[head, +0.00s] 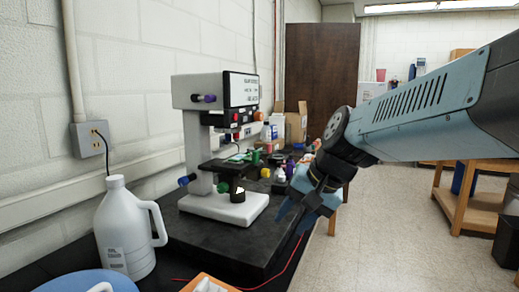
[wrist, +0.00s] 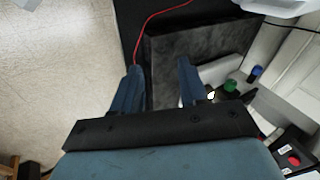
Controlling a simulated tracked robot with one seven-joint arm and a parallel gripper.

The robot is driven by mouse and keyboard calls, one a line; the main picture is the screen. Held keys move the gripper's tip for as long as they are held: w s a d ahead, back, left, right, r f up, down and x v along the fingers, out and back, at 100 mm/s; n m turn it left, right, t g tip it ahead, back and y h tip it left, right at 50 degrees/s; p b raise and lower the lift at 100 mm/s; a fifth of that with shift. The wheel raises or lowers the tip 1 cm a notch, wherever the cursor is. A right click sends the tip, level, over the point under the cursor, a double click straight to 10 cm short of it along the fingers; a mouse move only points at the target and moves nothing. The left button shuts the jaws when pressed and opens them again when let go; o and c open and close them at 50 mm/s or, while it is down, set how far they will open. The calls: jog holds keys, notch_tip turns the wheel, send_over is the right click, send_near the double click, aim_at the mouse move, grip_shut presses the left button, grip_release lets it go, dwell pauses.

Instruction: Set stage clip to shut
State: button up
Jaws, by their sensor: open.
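A white microscope-like instrument (head: 193,128) stands upright on a dark slab, with a dark stage (head: 222,166) jutting out at mid-height. Small green parts sit around the stage, but I cannot make out which one is the stage clip or how it is set. My gripper (head: 305,207) is open and empty, in the air to the right of the instrument. In the wrist view my gripper (wrist: 160,72) has its two blue fingers apart over the slab's edge. The instrument's white base (wrist: 222,72), a green knob (wrist: 230,86) and a blue knob (wrist: 257,71) lie to their right.
A white jug (head: 118,228) stands left of the slab (head: 225,240). A red cable (head: 291,262) runs along the front. Bottles and a cardboard box (head: 297,124) crowd the bench behind. A wall is on the left; open floor (head: 400,235) is on the right.

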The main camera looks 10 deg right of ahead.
jog(key=w+a+r+m+y, duration=0.2)
jog(key=w+a+m+y, duration=0.15)
jog(key=w+m, duration=0.35)
jog(key=m+t, duration=1.1)
jog(key=m, duration=0.7)
send_near(269, 152)
jog(key=shift+y, duration=0.45)
jog(key=x, duration=0.7)
jog(key=d+r+x, duration=0.1)
jog(key=x, duration=0.2)
jog(key=shift+w+a, duration=0.15)
jog(key=shift+w, duration=0.4)
jog(key=shift+c, duration=0.3)
